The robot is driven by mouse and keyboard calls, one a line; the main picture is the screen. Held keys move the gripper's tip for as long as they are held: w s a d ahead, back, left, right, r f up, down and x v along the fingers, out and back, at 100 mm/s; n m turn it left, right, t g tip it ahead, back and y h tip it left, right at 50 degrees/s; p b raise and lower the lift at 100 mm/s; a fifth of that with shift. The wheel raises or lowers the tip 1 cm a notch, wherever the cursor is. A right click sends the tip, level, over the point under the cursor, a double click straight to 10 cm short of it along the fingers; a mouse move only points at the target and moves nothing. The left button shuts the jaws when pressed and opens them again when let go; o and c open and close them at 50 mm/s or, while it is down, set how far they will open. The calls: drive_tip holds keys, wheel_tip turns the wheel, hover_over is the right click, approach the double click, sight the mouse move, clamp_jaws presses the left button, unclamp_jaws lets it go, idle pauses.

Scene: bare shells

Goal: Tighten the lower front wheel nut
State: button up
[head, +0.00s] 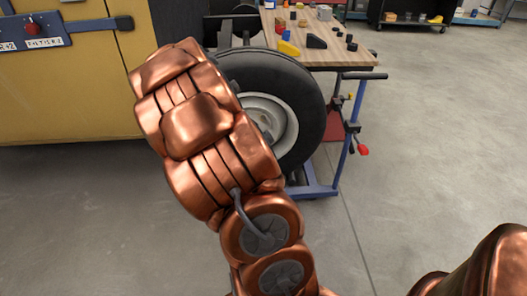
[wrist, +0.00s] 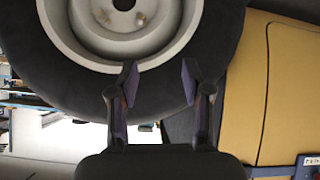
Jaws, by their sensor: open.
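The wheel, a black tyre (head: 308,92) around a pale grey rim (head: 285,118), stands upright beside the yellow body in the head view. My copper arm covers its left part. In the wrist view the tyre (wrist: 60,75) and rim (wrist: 60,30) fill the top. Two small brass-coloured nuts show near the hub, one on the left (wrist: 103,14) and one on the right (wrist: 141,19). I cannot tell which is the lower front one. My gripper (wrist: 160,82) is open and empty, its two fingers apart in front of the tyre and rim edge. The head view hides it behind my arm.
The yellow body (head: 75,95) stands left of the wheel. A wood-topped workbench (head: 345,55) with small tools and blocks stands behind right, with a blue frame and a red-handled clamp (head: 361,150).

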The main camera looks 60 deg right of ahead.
drive_tip(key=d+f+m+t+h+b, duration=0.1)
drive_tip(key=d+f+t+h+b, duration=0.15)
drive_tip(key=d+f+b, duration=0.85)
drive_tip(key=m+t+h+b, duration=0.1)
drive_tip(key=t+h+b, duration=0.1)
drive_tip(key=h+b, duration=0.35)
approach(264, 139)
drive_tip(key=w+d+y+b, duration=0.1)
drive_tip(key=d+y+b, duration=0.1)
drive_tip(key=shift+r+b+x, duration=0.2)
drive_tip(key=shift+b+x, duration=0.35)
drive_tip(key=shift+x, duration=0.75)
drive_tip(key=shift+r+b+x, duration=0.2)
drive_tip(key=shift+b+x, duration=0.4)
drive_tip(key=shift+x, duration=0.7)
drive_tip(key=shift+r+b+x, duration=0.2)
drive_tip(key=shift+b+x, duration=0.35)
drive_tip(key=shift+x, duration=0.75)
clamp_jaws()
